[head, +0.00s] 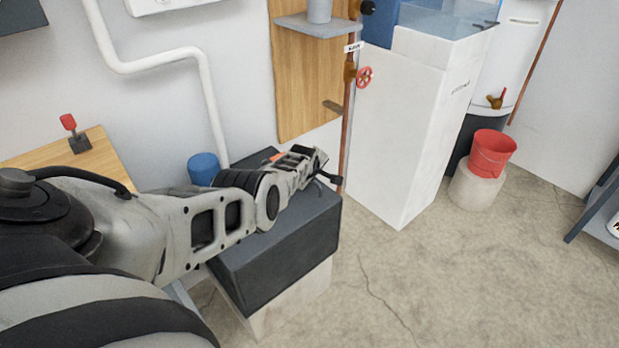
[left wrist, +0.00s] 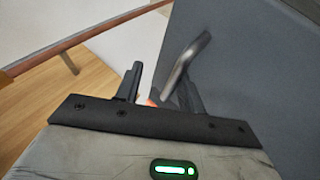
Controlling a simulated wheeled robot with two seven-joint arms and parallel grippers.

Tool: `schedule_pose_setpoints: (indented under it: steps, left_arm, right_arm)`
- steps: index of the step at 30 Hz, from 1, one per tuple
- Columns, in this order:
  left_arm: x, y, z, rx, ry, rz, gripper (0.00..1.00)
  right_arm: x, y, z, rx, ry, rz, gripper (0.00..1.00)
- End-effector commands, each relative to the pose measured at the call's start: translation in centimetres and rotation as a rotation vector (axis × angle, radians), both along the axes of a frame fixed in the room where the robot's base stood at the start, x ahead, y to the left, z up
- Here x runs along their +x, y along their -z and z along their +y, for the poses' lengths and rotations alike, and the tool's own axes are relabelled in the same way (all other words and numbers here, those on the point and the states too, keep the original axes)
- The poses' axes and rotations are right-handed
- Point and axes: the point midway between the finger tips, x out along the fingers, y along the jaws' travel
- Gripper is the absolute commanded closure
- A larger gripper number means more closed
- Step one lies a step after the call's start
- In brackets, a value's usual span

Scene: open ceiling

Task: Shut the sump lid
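The sump lid (head: 285,250) is dark grey and sits over a pale block-like base (head: 292,300) in the head view. My arm covers part of its top, and I cannot tell whether a gap lies under it. My left gripper (head: 322,168) is above the lid's far right part, close to a dark handle there. In the left wrist view, a curved metal handle (left wrist: 190,62) stands out from the dark grey lid (left wrist: 245,75). The fingers of my left gripper (left wrist: 162,90) are apart, with the handle's lower end between or just beyond them; contact is unclear. My right gripper is not in view.
A copper pipe with a red valve wheel (head: 365,77) rises just behind the lid, beside a white tank (head: 405,130). A blue container (head: 203,168) stands behind my arm. A red bucket (head: 492,152) sits on a pale stand.

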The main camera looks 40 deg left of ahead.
Motion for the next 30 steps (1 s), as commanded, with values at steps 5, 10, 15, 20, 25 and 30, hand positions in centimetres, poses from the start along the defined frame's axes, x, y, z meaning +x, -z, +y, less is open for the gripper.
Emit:
schedule_pose_setpoints:
  steps: [5, 10, 15, 20, 25, 30]
  left_arm:
    - [0.4, -0.4, -0.3, -0.002, 0.002, -0.013, 0.68]
    - [0.3, -0.3, -0.2, 0.0, 0.002, -0.011, 0.68]
    - [0.3, -0.3, -0.1, 0.001, 0.002, -0.01, 0.68]
    - [0.1, -0.7, -0.1, 0.001, 0.002, -0.008, 0.68]
    - [-0.8, -2.2, -0.6, 0.001, 0.003, -0.003, 0.68]
    - [-2.3, -4.2, -1.4, 0.001, 0.003, -0.002, 0.68]
  right_arm:
    - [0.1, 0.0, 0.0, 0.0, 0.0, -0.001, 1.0]
    - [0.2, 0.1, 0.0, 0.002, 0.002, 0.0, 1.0]
    - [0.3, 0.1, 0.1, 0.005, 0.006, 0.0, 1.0]
    - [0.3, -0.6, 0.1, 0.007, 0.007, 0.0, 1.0]
    - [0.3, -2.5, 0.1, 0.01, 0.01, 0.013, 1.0]
    - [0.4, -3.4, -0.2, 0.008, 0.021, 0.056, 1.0]
